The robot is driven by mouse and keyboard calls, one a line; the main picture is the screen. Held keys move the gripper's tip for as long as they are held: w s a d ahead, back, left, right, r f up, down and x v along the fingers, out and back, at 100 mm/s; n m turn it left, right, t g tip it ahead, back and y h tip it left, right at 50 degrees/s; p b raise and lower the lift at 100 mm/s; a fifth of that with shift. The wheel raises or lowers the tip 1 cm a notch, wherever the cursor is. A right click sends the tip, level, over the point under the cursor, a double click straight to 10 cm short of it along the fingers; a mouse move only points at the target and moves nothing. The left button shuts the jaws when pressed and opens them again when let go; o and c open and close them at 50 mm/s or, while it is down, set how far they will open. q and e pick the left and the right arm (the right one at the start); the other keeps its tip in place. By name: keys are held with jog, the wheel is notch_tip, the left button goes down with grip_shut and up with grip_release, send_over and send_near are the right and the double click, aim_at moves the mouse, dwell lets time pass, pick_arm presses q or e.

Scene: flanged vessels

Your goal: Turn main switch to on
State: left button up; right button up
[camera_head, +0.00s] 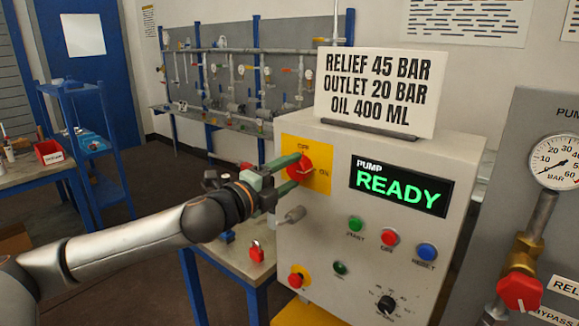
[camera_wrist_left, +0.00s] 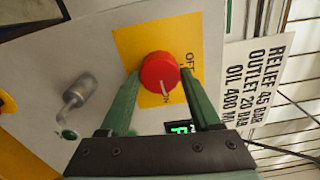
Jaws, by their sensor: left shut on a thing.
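The main switch is a red round knob (camera_head: 301,168) on a yellow plate (camera_head: 319,181) at the upper left of the pump panel. Its plate carries OFF and ON labels. In the left wrist view the knob (camera_wrist_left: 160,72) shows a white pointer line directed at the ON label. My left gripper (camera_head: 293,170) reaches in from the left, its green fingers on either side of the knob, shut on it. The fingers also show in the left wrist view (camera_wrist_left: 163,92). My right gripper is not in view.
Green, red and blue buttons (camera_head: 426,251) and a black dial (camera_head: 386,304) sit lower on the panel. A grey key-like fitting (camera_head: 292,215) sticks out just below the switch. A red padlock (camera_head: 256,251) lies on the bench. A gauge (camera_head: 556,162) stands right.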

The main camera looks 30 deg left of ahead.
aim_at(294, 171)
pick_arm(q)
jog(key=shift+m, duration=0.6)
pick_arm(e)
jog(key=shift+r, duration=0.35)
pick_arm(q)
jog(key=o, duration=1.4)
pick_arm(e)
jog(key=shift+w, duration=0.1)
